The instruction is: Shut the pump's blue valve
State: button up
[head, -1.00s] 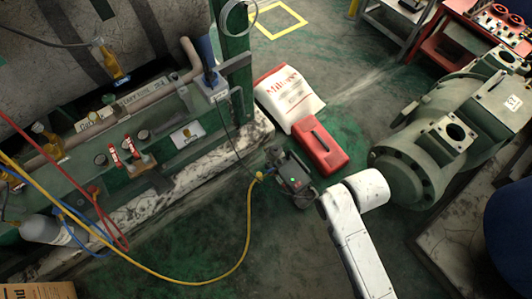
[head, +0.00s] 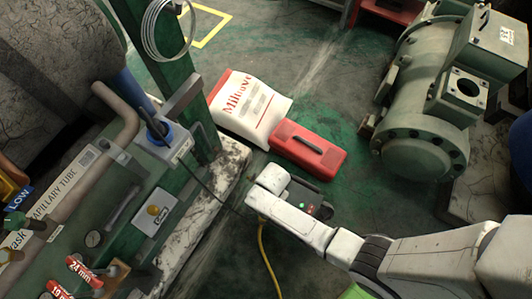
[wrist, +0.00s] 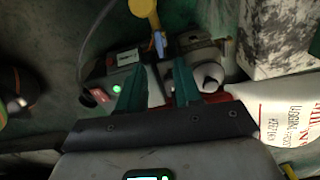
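The pump (head: 318,204) is a small dark grey unit on the green floor with small lit lights on top; my arm covers its left part in the head view. In the wrist view the pump (wrist: 125,65) lies beyond my fingers, with a green light. The blue valve (wrist: 159,44) is a small blue lever beside a yellow fitting (wrist: 143,10). My gripper (wrist: 168,68) is open and empty, its two teal fingers apart. The head view hides the fingers and the valve.
A yellow hose (head: 268,262) runs from the pump along the floor. A red case (head: 308,150) and a white sack (head: 250,105) lie behind the pump. A green bench (head: 95,215) stands left, a large green compressor (head: 425,100) right.

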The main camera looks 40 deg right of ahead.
notch_tip(320, 180, down, 9)
jog(key=b, duration=0.8)
jog(key=shift+b, duration=0.4)
jog(key=shift+r+p, duration=0.4)
jog(key=shift+r, duration=0.05)
jog(key=shift+f, duration=0.15)
jog(key=shift+c, duration=0.2)
grip_shut()
jog(key=shift+s, duration=0.1)
